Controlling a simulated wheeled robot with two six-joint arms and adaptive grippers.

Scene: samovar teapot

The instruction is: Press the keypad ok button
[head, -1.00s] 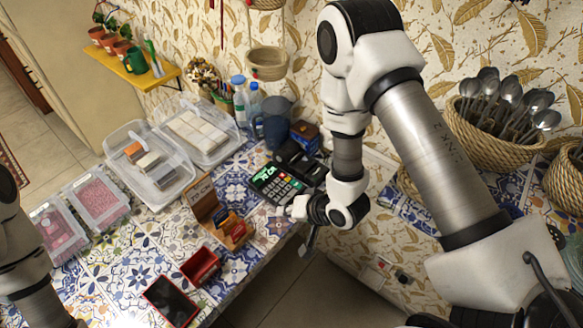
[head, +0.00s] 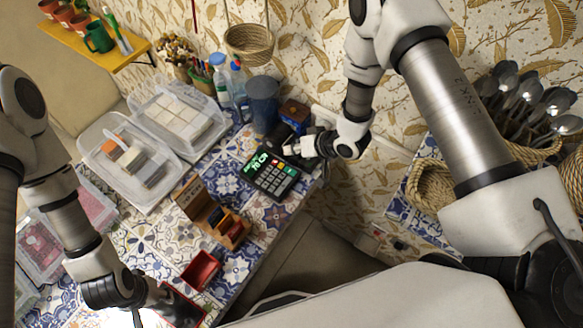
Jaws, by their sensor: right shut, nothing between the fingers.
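The keypad (head: 272,179) is a dark device with a lit green display and rows of buttons, lying on the patterned tile counter near its right edge. A few coloured buttons show along its upper right side; the ok label is too small to read. My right gripper (head: 291,150) is shut and empty, just above the keypad's upper right end; I cannot tell whether it touches. My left gripper (head: 150,308) is low at the left, beside a dark red-edged tablet (head: 186,306); its fingers are unclear against a bright glare.
A wooden card holder (head: 212,217) and a small red box (head: 200,270) stand left of and below the keypad. Clear plastic bins (head: 180,118) fill the counter's left. A dark blue cup (head: 263,100) and bottles stand behind. Spoons in a basket (head: 535,146) are at right.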

